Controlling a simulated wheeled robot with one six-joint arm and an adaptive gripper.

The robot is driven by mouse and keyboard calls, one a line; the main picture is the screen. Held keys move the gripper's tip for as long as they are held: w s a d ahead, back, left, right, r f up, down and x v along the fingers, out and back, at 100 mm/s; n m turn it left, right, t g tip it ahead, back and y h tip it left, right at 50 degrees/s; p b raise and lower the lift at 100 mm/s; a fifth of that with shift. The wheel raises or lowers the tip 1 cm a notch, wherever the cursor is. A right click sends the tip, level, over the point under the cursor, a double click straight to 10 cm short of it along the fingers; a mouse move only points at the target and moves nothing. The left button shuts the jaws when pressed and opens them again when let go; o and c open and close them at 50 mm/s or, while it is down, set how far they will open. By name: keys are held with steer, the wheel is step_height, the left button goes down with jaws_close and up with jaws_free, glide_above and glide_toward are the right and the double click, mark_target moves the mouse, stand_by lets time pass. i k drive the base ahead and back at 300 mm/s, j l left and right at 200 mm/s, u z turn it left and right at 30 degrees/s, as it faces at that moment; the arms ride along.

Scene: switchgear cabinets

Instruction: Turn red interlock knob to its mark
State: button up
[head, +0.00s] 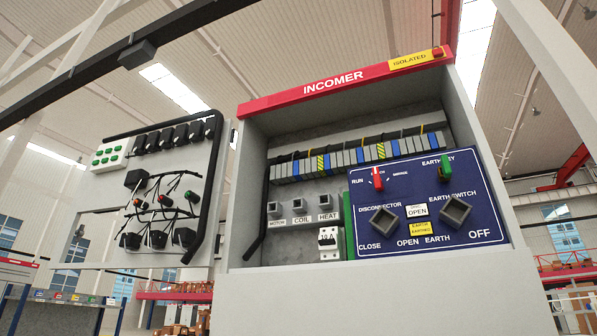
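The red interlock knob (377,180) is on the upper left of the blue panel (365,208) inside the INCOMER cabinet. Its long side stands nearly upright in the picture. Its upper end is by a small middle label, which it partly covers and which I cannot read for sure. The RUN label (357,182) is to its left, and another small label (400,174), perhaps SERVICE, is to its right. My gripper is not in view, and nothing of mine touches the knob.
A green earth key (446,168) and two square grey switches (385,220) (456,213) share the panel. The cabinet side walls (480,150) and lower front (390,300) frame it. An open door (170,190) with wired parts stands left. The space before the panel looks clear.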

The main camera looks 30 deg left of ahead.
mark_target(379, 185)
steer(key=u, duration=0.95)
